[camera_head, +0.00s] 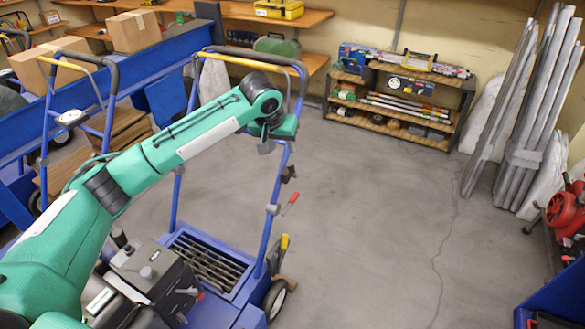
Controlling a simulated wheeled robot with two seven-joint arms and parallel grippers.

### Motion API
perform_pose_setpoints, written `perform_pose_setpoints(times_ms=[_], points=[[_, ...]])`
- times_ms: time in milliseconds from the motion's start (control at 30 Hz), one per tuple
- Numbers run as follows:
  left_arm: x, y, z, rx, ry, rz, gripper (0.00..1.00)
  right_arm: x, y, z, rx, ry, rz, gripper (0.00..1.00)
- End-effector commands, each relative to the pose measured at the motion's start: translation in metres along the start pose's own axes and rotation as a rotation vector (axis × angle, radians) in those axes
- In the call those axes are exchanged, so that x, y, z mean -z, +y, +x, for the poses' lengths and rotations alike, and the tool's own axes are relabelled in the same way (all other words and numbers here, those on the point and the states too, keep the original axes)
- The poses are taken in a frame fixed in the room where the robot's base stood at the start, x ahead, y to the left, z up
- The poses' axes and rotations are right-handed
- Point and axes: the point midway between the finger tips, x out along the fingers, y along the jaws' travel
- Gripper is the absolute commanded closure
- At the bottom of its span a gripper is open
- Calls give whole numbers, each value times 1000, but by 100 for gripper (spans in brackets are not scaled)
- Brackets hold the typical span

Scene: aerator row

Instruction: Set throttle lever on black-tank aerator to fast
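A blue-framed aerator (205,262) stands at lower left, with a dark engine and black tank (150,272) partly hidden behind my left arm. Its upright handle (300,82) has a dark grip and a yellow bar. On its right post sit a small black bracket (289,174) and a red-tipped lever (291,201); a yellow-tipped lever (284,242) is lower down. I cannot tell which one is the throttle. My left gripper (266,146) is at the handle's right post, above the bracket and apart from the red lever. Its fingers are small and mostly hidden. My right gripper is out of view.
Another blue-framed machine (105,122) stands behind at left, near cardboard boxes (133,31). A low shelf (391,133) stands at the back wall. Grey metal posts (535,110) lean at right, and a red machine (565,212) is at the right edge. The middle floor is clear.

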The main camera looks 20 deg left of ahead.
Motion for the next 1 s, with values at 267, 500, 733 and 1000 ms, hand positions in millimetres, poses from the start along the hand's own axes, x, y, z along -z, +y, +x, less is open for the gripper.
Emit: perform_pose_setpoints(times_ms=[267, 500, 733, 1000], points=[[-2, 0, 60, 1, -4, 1, 60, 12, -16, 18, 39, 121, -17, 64], [-2, 0, 104, 1, -2, 1, 60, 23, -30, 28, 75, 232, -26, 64], [-1, 0, 124, 1, -1, 2, 60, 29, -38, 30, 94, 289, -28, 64], [-1, 0, 126, 0, 0, 2, 60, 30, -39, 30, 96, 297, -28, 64]])
